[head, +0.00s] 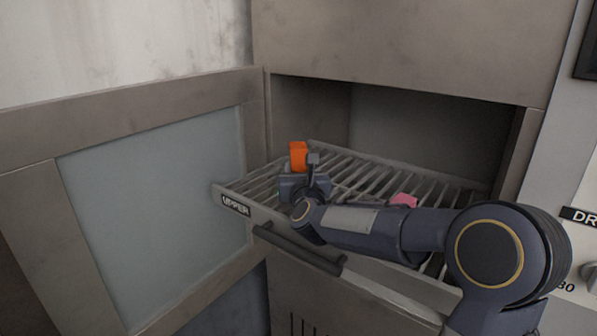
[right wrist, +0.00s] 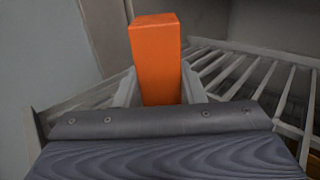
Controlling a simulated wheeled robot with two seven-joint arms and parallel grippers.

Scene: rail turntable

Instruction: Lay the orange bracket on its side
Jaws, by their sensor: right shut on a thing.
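The orange bracket (head: 298,155) stands upright above the left part of the pulled-out wire rack. It also shows in the right wrist view (right wrist: 157,60), between the two fingers. My right gripper (head: 305,172) is shut on it; in the right wrist view the gripper (right wrist: 158,92) has a pale finger on each side of the bracket. The bracket's lower end is hidden behind the gripper, so I cannot tell whether it touches the rack. My left gripper is not in view.
The wire rack (head: 228,188), labelled UPPER, extends from an open cabinet (head: 405,130). A pink object (head: 404,200) lies on the rack, partly behind my right arm. An open door (head: 150,195) stands to the left. A dark handle bar (head: 300,250) runs along the rack's front.

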